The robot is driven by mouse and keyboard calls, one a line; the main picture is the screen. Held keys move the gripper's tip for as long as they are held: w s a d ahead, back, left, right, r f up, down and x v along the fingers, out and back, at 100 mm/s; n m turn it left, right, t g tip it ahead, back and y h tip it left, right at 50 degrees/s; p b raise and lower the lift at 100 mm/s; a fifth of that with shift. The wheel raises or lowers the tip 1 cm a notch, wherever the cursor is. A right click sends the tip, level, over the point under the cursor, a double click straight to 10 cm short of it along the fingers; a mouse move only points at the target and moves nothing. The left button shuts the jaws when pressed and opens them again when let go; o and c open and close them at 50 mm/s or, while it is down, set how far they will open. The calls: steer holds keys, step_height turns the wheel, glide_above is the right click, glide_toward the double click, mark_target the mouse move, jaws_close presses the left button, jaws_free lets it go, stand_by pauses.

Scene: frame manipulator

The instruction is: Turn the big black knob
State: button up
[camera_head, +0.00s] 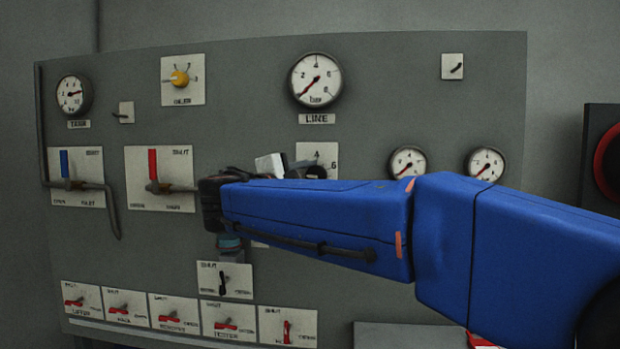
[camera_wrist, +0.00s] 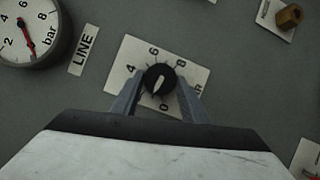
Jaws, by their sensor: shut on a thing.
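The big black knob (camera_wrist: 157,79) is round, with a white pointer mark. It sits on a white dial plate (camera_wrist: 195,78) numbered 0 to 8, in the middle of the wrist view. My gripper (camera_wrist: 158,88) has one grey finger on each side of the knob and is shut on it. I cannot tell which end of the mark is the pointing end. In the head view the dial plate (camera_head: 318,153) shows above my blue arm. The arm hides most of the knob and the fingers there.
The LINE gauge (camera_head: 316,79) is just above the dial plate. Two small gauges (camera_head: 408,161) (camera_head: 486,163) are to its right. A red-handled valve (camera_head: 154,165) is to the left, a yellow knob (camera_head: 179,78) upper left. Several small red switches (camera_head: 173,312) line the bottom.

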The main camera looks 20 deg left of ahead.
steer(key=shift+d+f+n+t+y, duration=0.15)
steer(key=shift+n+t+y, duration=0.3)
steer(key=shift+n, duration=0.9)
steer(key=shift+a+f+n+t+y, duration=0.15)
steer(key=shift+n+t, duration=0.45)
steer(key=shift+n, duration=0.8)
steer(key=shift+d+f+n+t+y, duration=0.15)
steer(key=shift+n+t+y, duration=0.3)
steer(key=shift+n, duration=0.9)
steer(key=o, duration=1.1)
steer(key=shift+w, duration=0.1)
steer(key=shift+c, duration=0.2)
steer(key=v, duration=1.7)
steer(key=shift+f, duration=0.2)
steer(key=shift+s, duration=0.2)
